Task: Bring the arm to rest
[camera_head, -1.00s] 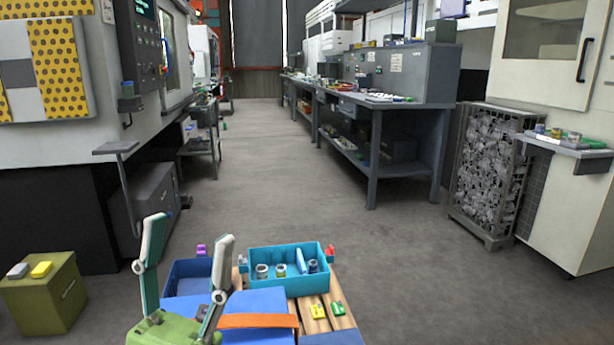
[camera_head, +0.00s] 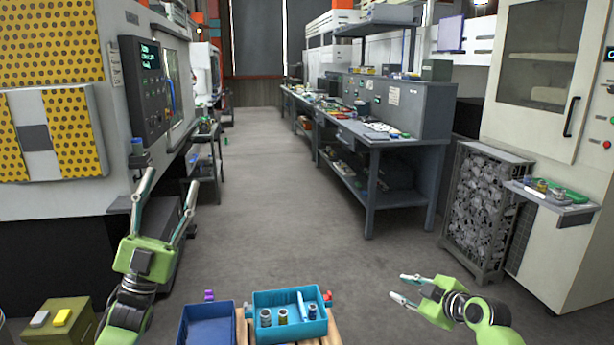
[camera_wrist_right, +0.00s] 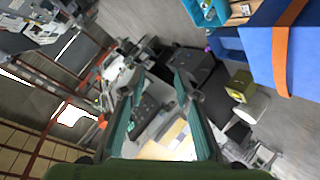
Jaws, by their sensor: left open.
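My left gripper (camera_head: 171,180) is green and grey, points upward at the left in the head view, and its two fingers are spread with nothing between them. My right gripper (camera_head: 400,288) is at the lower right in the head view, pointing left over the floor, fingers apart and empty. In the right wrist view its two teal fingers (camera_wrist_right: 158,78) stand wide apart with nothing between. Neither gripper appears to touch anything.
A light-blue bin (camera_head: 290,300) with small cylinders and a darker blue bin (camera_head: 207,325) sit at the bottom centre. A green box (camera_head: 58,325) stands lower left. Workbenches (camera_head: 370,150), a machine (camera_head: 50,120) and a wire cage (camera_head: 484,205) border the clear aisle floor (camera_head: 270,200).

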